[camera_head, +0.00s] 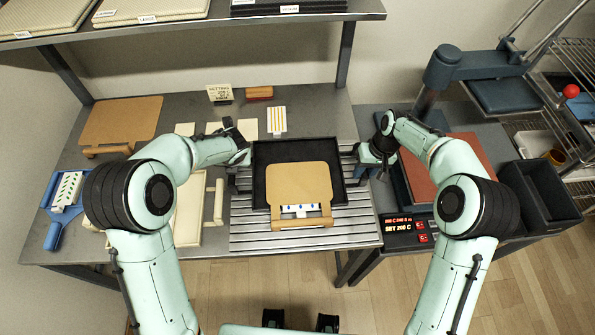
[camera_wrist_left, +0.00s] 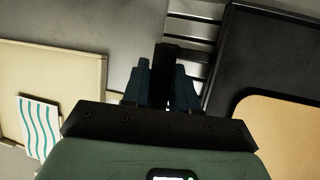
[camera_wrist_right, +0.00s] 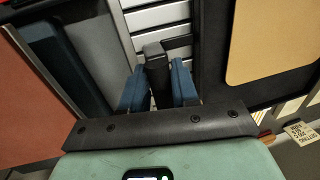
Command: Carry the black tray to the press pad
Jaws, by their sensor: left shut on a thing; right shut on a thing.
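The black tray (camera_head: 292,150) lies level over the slatted rack (camera_head: 250,235). A tan board with a handle frame (camera_head: 298,180) and a blue-marked white strip rests on it. My left gripper (camera_head: 243,155) is shut on the tray's left handle; this also shows in the left wrist view (camera_wrist_left: 163,80). My right gripper (camera_head: 368,165) is shut on the right handle, a dark bar between the fingers in the right wrist view (camera_wrist_right: 157,85). The reddish press pad (camera_head: 418,185) lies to the right, partly behind my right arm. I cannot tell whether the tray touches the rack.
The press's blue upper plate (camera_head: 503,95) is swung aside at the back right. A lit control panel (camera_head: 408,225) stands in front of the pad. A dark bin (camera_head: 540,190) stands at the far right. A cream frame (camera_head: 187,220) lies left of the rack. A shelf (camera_head: 200,25) hangs above.

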